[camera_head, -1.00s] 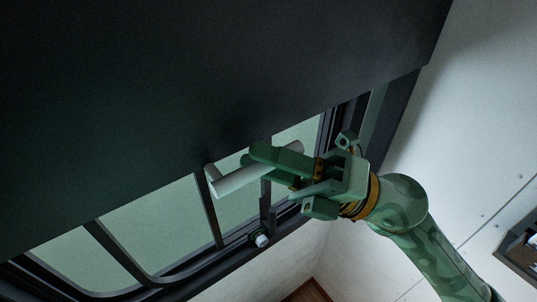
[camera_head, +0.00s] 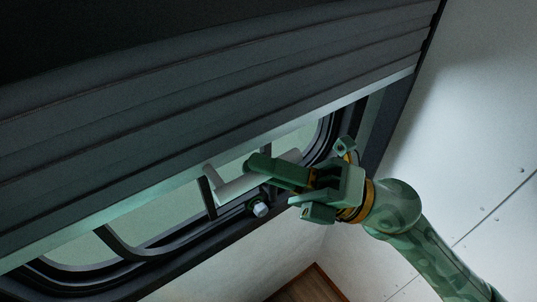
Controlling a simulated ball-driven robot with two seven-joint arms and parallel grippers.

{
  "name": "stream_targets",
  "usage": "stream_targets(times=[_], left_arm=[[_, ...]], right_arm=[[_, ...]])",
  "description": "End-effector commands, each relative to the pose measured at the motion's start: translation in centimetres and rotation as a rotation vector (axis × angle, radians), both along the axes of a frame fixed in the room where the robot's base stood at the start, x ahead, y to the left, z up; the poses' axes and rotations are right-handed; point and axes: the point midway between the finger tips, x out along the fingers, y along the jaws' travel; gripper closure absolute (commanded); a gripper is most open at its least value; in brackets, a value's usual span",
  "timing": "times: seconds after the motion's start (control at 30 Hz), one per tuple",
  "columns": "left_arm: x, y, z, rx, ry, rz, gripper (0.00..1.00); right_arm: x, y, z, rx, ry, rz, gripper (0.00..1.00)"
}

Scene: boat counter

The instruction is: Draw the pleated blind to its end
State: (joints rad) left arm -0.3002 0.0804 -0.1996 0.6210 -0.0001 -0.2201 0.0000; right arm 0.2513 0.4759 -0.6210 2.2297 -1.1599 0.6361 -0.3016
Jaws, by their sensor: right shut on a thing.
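The dark pleated blind (camera_head: 190,115) hangs across the window and covers most of it, its folds running slantwise. Its pale bottom rail (camera_head: 330,108) crosses the picture from lower left to upper right. A white bar handle (camera_head: 236,188) stands out just below the rail. My right gripper (camera_head: 270,172) is shut on the handle, its green fingers covering part of it. My left gripper is not in view.
A strip of window pane (camera_head: 160,215) with a dark rounded frame shows below the rail. A small pale knob (camera_head: 261,210) sits on the lower frame. The white riveted wall (camera_head: 480,170) is at right, and a brown wooden floor (camera_head: 312,288) shows at the bottom.

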Motion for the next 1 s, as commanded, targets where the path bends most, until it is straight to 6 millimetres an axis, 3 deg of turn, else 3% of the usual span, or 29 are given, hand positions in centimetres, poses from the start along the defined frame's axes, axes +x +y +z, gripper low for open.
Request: stream_targets(times=[0.03,0.5,0.8,1.0], left_arm=[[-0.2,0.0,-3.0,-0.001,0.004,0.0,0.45],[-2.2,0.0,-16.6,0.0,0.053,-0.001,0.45],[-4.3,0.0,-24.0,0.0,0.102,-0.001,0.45],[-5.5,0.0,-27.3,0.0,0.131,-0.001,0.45]], right_arm=[[0.1,0.0,-3.4,-0.002,0.006,0.001,1.0],[0.2,0.0,-20.3,-0.002,0.013,0.001,1.0],[0.2,0.0,-30.3,-0.001,0.014,0.001,1.0],[0.2,0.0,-35.0,-0.002,0.01,-0.001,1.0]])
